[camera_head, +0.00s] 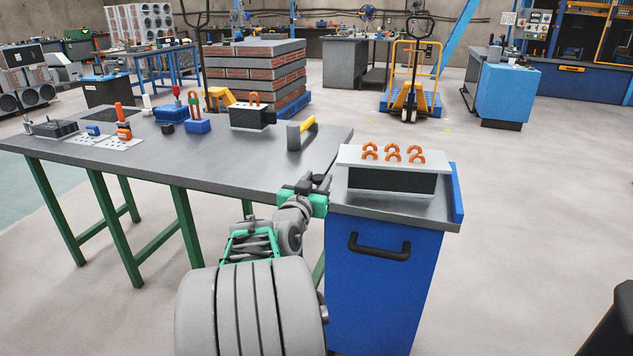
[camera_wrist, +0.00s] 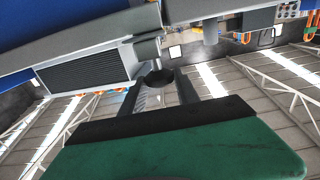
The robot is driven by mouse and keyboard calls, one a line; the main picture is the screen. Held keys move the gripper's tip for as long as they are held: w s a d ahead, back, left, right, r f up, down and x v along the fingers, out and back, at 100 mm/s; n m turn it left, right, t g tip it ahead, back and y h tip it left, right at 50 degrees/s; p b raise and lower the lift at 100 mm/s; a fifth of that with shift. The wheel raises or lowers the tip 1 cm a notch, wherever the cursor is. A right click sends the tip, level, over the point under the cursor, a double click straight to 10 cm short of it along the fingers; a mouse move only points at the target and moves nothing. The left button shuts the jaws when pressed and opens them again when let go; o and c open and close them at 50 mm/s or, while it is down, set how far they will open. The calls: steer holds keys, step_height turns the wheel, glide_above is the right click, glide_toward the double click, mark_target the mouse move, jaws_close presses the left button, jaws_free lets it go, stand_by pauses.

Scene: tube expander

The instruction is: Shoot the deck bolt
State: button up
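The deck bolt is not clear in the head view. In the wrist view a grey rod with a dark round end (camera_wrist: 157,77) hangs by the deck edge; it may be the bolt's knob. My gripper (camera_head: 322,183) is at the left edge of the blue cabinet (camera_head: 384,290), in the gap beside the green-legged table. In the wrist view my gripper (camera_wrist: 159,85) has its two grey fingers apart, one on each side of the dark round end. I cannot tell whether they touch it. The cabinet's grey top (camera_head: 433,214) is level.
A finned block (camera_head: 390,179) with several copper bends stands on the cabinet. A black handle (camera_head: 378,247) sticks out in front.

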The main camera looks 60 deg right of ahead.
jaws_close()
stand_by(0.9)
